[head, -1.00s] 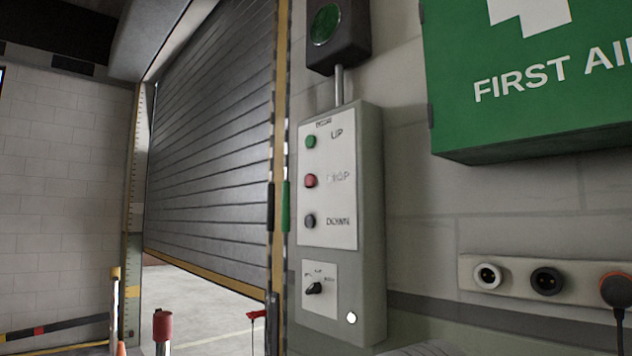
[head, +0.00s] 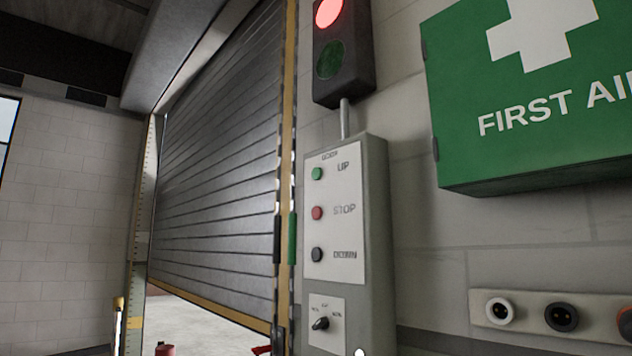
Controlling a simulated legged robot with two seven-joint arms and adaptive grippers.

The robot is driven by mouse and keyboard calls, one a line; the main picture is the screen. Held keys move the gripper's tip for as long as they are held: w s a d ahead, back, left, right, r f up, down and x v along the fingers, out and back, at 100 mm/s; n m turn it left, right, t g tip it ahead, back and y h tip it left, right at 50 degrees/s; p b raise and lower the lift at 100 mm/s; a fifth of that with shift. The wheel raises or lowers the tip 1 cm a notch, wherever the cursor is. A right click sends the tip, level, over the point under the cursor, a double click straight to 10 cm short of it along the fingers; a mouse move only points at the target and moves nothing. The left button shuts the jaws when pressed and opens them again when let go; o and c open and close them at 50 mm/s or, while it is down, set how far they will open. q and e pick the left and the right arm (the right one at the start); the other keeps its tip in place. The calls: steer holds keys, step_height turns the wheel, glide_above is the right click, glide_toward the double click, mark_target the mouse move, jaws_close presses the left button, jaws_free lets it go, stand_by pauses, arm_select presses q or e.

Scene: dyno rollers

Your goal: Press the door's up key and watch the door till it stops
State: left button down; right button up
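The door control box (head: 376,270) is on the wall right of the door. Its white panel has a green UP key (head: 317,174), a red STOP key (head: 317,213) and a dark DOWN key (head: 317,254), with a rotary switch (head: 320,323) below. The grey roller door (head: 215,170) is partly raised. Its yellow bottom edge (head: 215,305) hangs above the floor, with a bright gap beneath. Above the box, the signal light (head: 344,50) shows its red lamp lit and its green lamp dark. Neither of my grippers is in view.
A green first aid box (head: 530,95) sticks out from the wall at the upper right. Sockets (head: 550,315) are on the wall below it. A red post top (head: 165,349) and a yellow-topped post (head: 118,320) stand at the lower left.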

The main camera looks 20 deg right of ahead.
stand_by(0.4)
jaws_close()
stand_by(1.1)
